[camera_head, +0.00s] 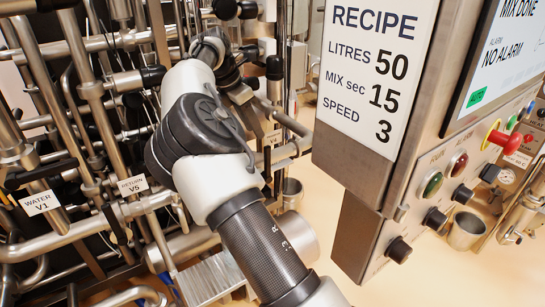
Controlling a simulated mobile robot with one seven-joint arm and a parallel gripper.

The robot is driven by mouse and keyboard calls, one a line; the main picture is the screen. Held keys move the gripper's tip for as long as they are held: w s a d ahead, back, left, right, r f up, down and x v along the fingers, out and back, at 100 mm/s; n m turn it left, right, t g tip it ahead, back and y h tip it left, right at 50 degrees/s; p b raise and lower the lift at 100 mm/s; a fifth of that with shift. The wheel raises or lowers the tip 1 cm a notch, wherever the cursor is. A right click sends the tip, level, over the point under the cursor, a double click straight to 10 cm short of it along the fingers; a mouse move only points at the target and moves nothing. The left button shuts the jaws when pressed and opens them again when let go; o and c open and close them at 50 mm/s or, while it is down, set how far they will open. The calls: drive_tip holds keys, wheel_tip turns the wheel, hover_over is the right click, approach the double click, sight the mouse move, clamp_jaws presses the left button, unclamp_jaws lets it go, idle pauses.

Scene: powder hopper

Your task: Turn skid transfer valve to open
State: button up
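My arm reaches up from the bottom into the pipework, and its far end (210,45) is among the pipes at the top centre. The gripper's fingers cannot be made out there among dark parts, and nothing shows whether they hold anything. Several black valve handles show on the pipes, but none can be read as the skid transfer valve. One black handle (152,76) is left of my arm. Another black handle (274,68) is just right of my arm's end. The tag WATER V1 (40,203) and the tag RETURN V5 (132,185) hang at the left.
Steel pipes (75,70) crowd the left and centre. A steel cabinet with a RECIPE sign (375,70) stands close to my arm on the right. Its panel has a red knob (503,141) and several buttons. Bare floor (460,275) shows at lower right.

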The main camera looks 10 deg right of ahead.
sight(267, 164)
drive_tip(key=x, duration=1.7)
drive_tip(key=shift+s+a+f, duration=0.1)
clamp_jaws()
